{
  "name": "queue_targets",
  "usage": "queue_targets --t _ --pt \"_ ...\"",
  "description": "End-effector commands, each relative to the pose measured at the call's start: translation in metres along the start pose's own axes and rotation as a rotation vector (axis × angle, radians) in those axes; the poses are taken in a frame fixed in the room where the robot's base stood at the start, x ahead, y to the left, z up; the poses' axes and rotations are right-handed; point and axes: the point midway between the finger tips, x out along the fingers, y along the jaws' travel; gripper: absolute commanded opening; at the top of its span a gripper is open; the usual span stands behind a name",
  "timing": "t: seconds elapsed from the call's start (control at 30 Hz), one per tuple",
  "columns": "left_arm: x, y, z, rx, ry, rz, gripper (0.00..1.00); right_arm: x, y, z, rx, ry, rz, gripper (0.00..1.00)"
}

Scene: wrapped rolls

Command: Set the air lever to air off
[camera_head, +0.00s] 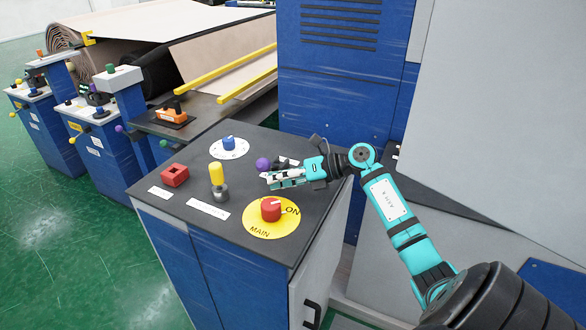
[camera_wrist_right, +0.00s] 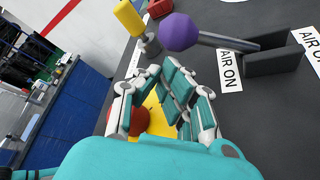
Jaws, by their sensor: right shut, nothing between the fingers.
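The air lever has a purple ball knob (camera_head: 263,163) and stands on the dark top of the control console. In the right wrist view the knob (camera_wrist_right: 180,32) sits on a grey rod that runs to a dark slotted bracket (camera_wrist_right: 275,60). The rod leans toward the side of the "AIR ON" label (camera_wrist_right: 230,70). A second label (camera_wrist_right: 308,40) beyond the bracket is cut off by the picture edge. My right gripper (camera_head: 267,181) is shut and empty, just in front of the knob in the head view. My left gripper is not in view.
The console top also holds a red MAIN knob (camera_head: 271,209) on a yellow disc, a yellow-topped lever (camera_head: 217,174), a red square block (camera_head: 175,175) and a blue knob (camera_head: 229,142). A blue cabinet (camera_head: 340,80) stands behind. Other consoles stand at left.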

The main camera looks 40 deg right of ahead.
Motion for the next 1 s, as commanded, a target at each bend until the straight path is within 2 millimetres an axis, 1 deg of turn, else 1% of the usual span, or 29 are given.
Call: queue_targets --t 0.03,0.1,0.3,0.67,1.0 --pt "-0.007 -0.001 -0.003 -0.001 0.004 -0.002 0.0 0.007 0.003 0.002 0.002 -0.002 0.004 0.0" --pt "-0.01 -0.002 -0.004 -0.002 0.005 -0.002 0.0 0.015 0.002 0.002 0.003 -0.003 0.003 0.0" --pt "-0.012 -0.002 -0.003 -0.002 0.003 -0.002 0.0 0.026 0.0 0.0 -0.001 -0.001 0.0 0.0" --pt "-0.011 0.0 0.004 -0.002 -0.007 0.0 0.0 0.026 0.0 0.0 0.002 -0.001 0.001 0.0" --pt "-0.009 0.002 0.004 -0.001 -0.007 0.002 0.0 0.022 0.003 0.006 0.054 -0.001 0.029 0.0"
